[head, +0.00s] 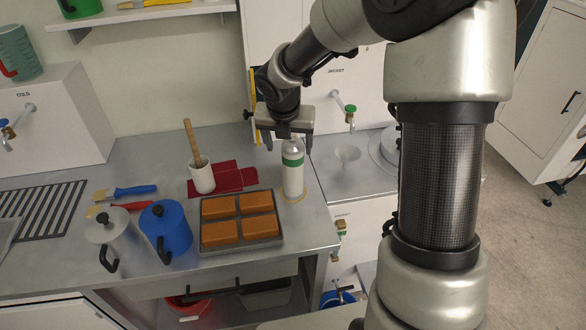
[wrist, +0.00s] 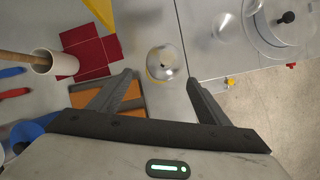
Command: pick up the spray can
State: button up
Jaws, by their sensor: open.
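The spray can (head: 292,174) is a white upright cylinder with a green band and a rounded top, standing on the steel counter near its right end. In the wrist view its top (wrist: 162,62) shows as a pale round shape just beyond the fingertips. My gripper (head: 289,140) is open and points down directly above the can, with one finger on either side of its top in the head view. In the wrist view the space between the fingertips (wrist: 160,78) is empty. The jaws do not grip the can.
A white cup with a wooden stick (head: 202,176) stands left on red card (head: 235,177). A blue pot (head: 172,232) and grey pot (head: 108,232) stand farther left. A sink unit (head: 340,185) adjoins at right.

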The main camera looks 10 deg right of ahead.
aim_at(293, 162)
jog(key=x, duration=0.7)
jog(key=b+x, duration=0.1)
jog(key=x, duration=0.3)
jog(key=shift+s+d, duration=0.1)
jog(key=shift+d, duration=0.2)
